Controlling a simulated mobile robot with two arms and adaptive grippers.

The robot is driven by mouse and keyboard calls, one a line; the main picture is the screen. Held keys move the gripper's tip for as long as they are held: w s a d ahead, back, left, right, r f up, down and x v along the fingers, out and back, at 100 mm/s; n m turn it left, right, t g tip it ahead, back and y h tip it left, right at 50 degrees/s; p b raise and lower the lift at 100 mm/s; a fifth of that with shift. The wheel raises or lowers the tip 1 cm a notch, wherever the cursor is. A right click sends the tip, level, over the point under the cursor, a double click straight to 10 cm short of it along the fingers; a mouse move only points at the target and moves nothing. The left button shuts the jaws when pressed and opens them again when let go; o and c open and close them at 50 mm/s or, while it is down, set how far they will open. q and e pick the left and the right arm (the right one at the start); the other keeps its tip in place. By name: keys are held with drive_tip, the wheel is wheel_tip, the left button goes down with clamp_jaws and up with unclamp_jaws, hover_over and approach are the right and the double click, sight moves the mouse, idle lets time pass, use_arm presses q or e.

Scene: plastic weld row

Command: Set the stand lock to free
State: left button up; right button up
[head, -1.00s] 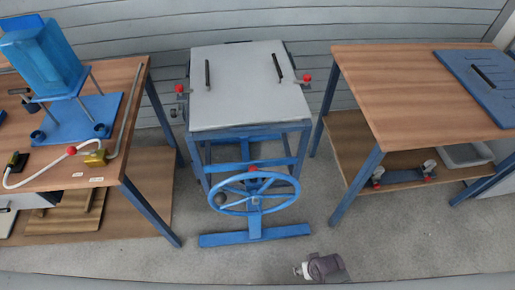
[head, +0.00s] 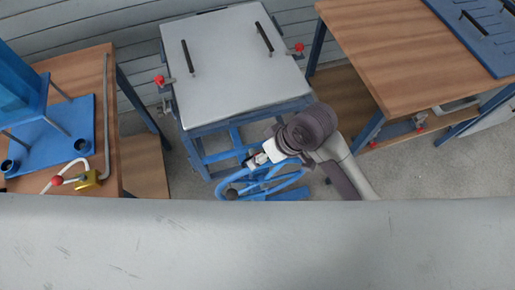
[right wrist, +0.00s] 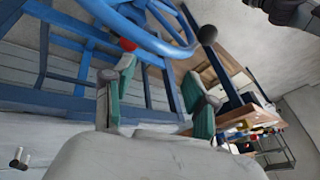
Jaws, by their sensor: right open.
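A blue stand (head: 222,144) carries a grey-topped table (head: 225,65) and has a blue handwheel (head: 292,183) low at its front. The wheel has a dark ball handle (head: 231,194), also seen in the right wrist view (right wrist: 207,35). A red knob (right wrist: 127,44) shows by the wheel rim in the right wrist view; I cannot tell whether it is the stand lock. My right gripper (head: 257,158) is open over the wheel in the head view. In the right wrist view its open fingers (right wrist: 160,74) have nothing between them, the left fingertip near the red knob.
Red-knobbed clamps sit at the grey top's left (head: 160,80) and right (head: 299,47) edges. Some floor (head: 415,165) is clear at the right.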

drive_tip(key=shift+w+a+r+n+g, duration=0.35)
drive_tip(key=shift+w+a+n+g, duration=0.1)
drive_tip(key=shift+a+n, duration=0.1)
drive_tip(key=w+d+r+n+g+h, duration=0.2)
drive_tip(key=w+h, duration=0.1)
drive_tip(key=w, duration=0.3)
drive_tip(key=x, duration=1.3)
drive_tip(key=shift+f, duration=0.2)
clamp_jaws()
